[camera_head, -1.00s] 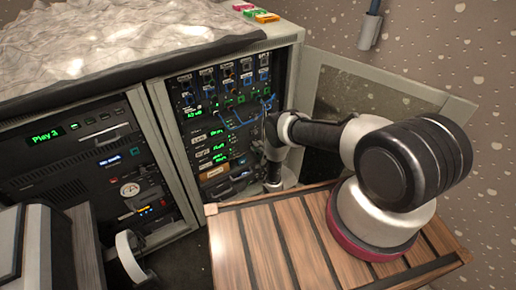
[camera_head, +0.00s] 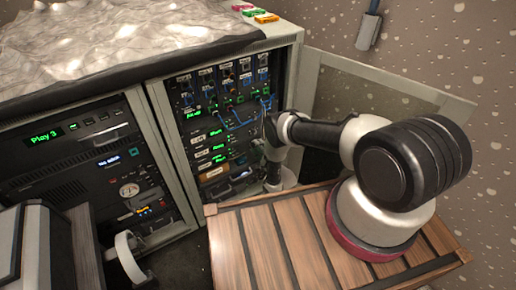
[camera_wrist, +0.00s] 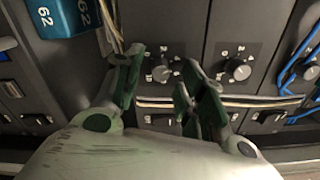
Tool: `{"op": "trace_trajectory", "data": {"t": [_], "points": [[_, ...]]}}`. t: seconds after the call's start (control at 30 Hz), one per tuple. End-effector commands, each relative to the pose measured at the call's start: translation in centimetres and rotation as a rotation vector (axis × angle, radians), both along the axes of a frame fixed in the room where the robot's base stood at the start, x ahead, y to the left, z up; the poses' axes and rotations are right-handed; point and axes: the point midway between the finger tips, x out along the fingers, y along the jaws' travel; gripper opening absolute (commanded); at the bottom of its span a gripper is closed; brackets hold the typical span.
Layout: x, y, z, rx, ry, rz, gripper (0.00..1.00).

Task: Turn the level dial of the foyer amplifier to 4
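In the wrist view a black round dial (camera_wrist: 161,73) with small white scale marks sits on a dark panel. A second, similar dial (camera_wrist: 238,70) sits to its right. The scale numbers and pointer positions are too small to read, and I cannot tell which dial is the foyer amplifier's. My gripper (camera_wrist: 160,68) is open, with one green-and-dark finger on each side of the left dial. I cannot tell whether either finger touches it. In the head view the equipment rack (camera_head: 219,125) stands beyond my arm, which hides part of its right side; the fingers are not clearly visible there.
Blue cables (camera_wrist: 302,62) hang at the right of the wrist view. A blue tag marked 62 (camera_wrist: 58,16) and pale cables are at upper left. An open cabinet door (camera_head: 375,85) stands right of the rack. A slatted wooden surface (camera_head: 265,245) lies under my arm.

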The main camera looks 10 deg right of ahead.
Motion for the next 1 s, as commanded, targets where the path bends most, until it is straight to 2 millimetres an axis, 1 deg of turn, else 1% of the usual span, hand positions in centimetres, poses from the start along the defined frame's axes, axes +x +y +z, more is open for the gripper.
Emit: {"op": "trace_trajectory", "data": {"t": [0.07,0.17,0.4,0.5,0.6,0.73,1.0], "points": [[-0.7,-0.2,-0.1,-0.001,0.002,0.0,0.4],[-2.3,-0.8,-0.1,-0.001,0.004,-0.001,0.4],[-7.4,-2.5,-0.1,0.0,0.004,-0.002,0.4],[-9.2,-3.1,-0.1,-0.001,0.004,-0.002,0.4],[-10.4,-3.5,-0.1,0.0,0.004,-0.001,0.4],[-11.1,-3.7,0.0,0.0,0.002,-0.002,0.4],[-11.2,-3.7,0.0,0.0,0.001,-0.002,0.4]]}}
